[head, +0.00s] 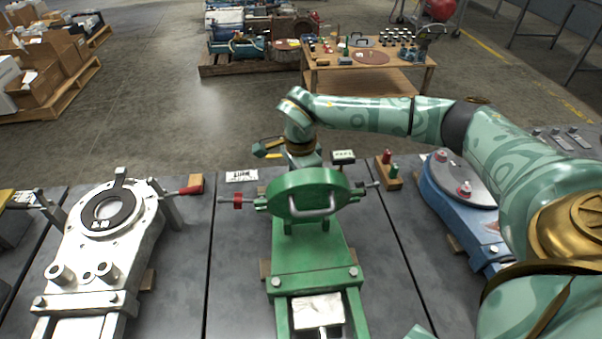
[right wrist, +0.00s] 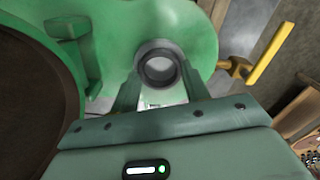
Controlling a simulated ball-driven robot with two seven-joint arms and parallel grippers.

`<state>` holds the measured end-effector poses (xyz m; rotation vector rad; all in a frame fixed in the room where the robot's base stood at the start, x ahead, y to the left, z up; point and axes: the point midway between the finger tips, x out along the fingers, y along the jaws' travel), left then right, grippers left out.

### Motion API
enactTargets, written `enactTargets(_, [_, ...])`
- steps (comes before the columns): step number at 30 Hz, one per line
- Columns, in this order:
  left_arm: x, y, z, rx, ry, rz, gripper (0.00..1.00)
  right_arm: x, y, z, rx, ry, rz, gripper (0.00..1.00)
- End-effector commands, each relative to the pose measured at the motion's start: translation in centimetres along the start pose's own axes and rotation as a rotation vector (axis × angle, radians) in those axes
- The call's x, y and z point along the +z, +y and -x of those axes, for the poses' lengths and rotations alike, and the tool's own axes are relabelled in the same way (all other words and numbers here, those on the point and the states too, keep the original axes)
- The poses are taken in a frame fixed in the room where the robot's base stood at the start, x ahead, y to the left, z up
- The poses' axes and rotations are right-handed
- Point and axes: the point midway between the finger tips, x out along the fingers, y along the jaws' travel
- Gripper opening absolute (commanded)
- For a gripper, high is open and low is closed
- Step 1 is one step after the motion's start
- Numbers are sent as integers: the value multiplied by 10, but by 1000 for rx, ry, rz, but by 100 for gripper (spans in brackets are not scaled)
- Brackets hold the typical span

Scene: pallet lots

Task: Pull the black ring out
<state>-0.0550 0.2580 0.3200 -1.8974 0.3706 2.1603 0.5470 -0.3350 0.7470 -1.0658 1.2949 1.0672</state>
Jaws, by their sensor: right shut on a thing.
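The black ring (right wrist: 141,58) is a short dark grey collar around a round opening in the green machine's (right wrist: 115,30) upright plate. It shows in the right wrist view, upper middle. My right gripper (right wrist: 160,76) is shut on the black ring, one finger on each side of it. In the head view, the green machine (head: 308,261) stands in the middle of the bench. Its round green head hides the ring and my right gripper's fingers. My right arm reaches around behind it from the right. My left gripper is in neither view.
A pale machine with a dark flat ring (head: 126,212) stands at left, a blue machine (head: 452,209) at right. A yellow-handled tool (head: 262,150) is beside the green head and shows in the right wrist view (right wrist: 258,62).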

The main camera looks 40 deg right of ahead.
Motion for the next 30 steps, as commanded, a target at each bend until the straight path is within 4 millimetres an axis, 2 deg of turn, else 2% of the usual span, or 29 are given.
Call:
enactTargets(6, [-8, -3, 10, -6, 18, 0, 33, 0, 0, 15, -4, -1, 0, 23])
enactTargets(15, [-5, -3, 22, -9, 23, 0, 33, 0, 0, 29, -4, 0, 0, 23])
enactTargets(23, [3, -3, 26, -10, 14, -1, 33, 0, 0, 31, -1, 0, 1, 23])
enactTargets(28, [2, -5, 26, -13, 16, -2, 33, 0, 0, 32, -1, 0, 0, 23])
enactTargets(30, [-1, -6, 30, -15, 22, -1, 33, 0, 0, 39, -3, -1, 0, 23])
